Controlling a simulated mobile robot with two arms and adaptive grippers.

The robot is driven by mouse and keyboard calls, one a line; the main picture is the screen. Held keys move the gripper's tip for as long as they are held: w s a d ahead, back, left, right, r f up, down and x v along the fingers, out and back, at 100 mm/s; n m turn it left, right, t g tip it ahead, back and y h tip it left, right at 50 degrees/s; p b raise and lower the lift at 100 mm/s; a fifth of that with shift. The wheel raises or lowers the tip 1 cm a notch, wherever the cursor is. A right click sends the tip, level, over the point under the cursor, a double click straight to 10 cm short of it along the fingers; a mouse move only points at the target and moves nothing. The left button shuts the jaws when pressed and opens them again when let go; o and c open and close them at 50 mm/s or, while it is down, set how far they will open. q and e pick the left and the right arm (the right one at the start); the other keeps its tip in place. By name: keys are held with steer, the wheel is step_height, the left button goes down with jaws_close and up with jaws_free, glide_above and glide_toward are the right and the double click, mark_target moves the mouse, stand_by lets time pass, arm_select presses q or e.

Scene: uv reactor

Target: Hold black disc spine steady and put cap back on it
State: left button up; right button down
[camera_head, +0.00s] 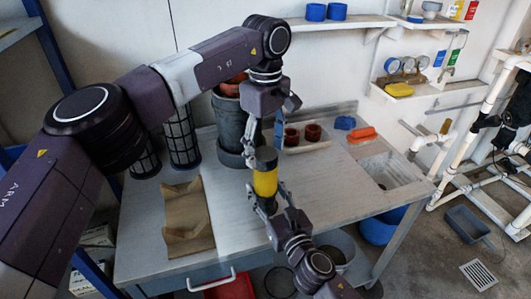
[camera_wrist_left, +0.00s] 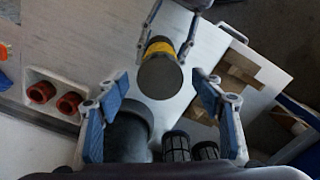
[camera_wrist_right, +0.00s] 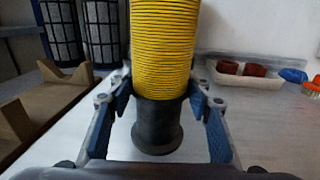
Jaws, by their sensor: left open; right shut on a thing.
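The disc spine is a yellow ribbed stack (camera_head: 265,182) with a black flanged base (camera_wrist_right: 157,128), standing upright above the front of the bench. My right gripper (camera_head: 267,197) is shut on its lower part, and its fingers flank the stack in the right wrist view (camera_wrist_right: 160,85). A dark round piece (camera_head: 266,157) sits at the top of the yellow stack. Its flat face (camera_wrist_left: 160,78) shows in the left wrist view; I cannot tell whether it is the cap. My left gripper (camera_head: 264,141) is open just above that top end, its fingers pointing down with nothing between them.
A dark grey canister (camera_head: 229,128) stands close behind the stack. Black mesh cylinders (camera_head: 181,138) and a brown cradle (camera_head: 187,222) are to the left. A white tray (camera_head: 312,143) with red parts is behind right, near a sink (camera_head: 390,172). The bench (camera_head: 330,195) is clear to the right.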

arm_select(q)
step_height(320, 180, up, 10)
steer(key=shift+r, duration=0.2)
arm_select(e)
steer(key=c, duration=0.9)
jaws_free()
steer(key=shift+c, duration=0.2)
steer(key=v, duration=1.2)
